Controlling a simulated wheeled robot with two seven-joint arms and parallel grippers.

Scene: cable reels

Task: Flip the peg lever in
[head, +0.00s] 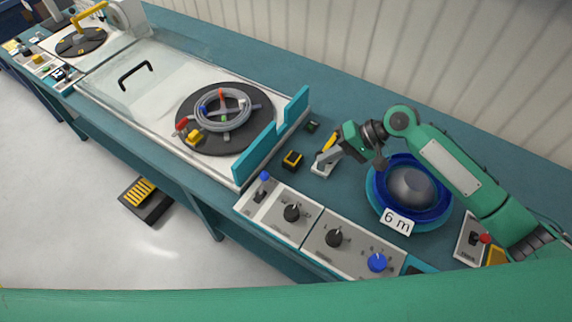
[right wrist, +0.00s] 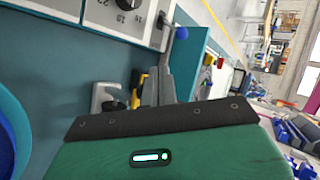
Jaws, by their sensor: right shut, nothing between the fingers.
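A lever with a blue knob (head: 264,176) stands on the left end of the control panel, at the front edge of the bench. Its blue ball (right wrist: 181,32) also shows in the right wrist view, beyond my fingers. I see no label saying which lever is the peg lever. My right gripper (head: 329,153) is over the bench behind the panel, apart from the blue-knobbed lever. In the right wrist view its fingers (right wrist: 161,78) are shut and empty. My left gripper is not in view.
A dark turntable (head: 245,137) carries a grey coil, with a red-tipped lever (head: 181,124) at its edge. Teal upright plates (head: 254,155) stand right of it. A yellow-black block (head: 292,160) sits nearby. A blue reel bowl (head: 432,211) labelled 6 m lies under my right arm.

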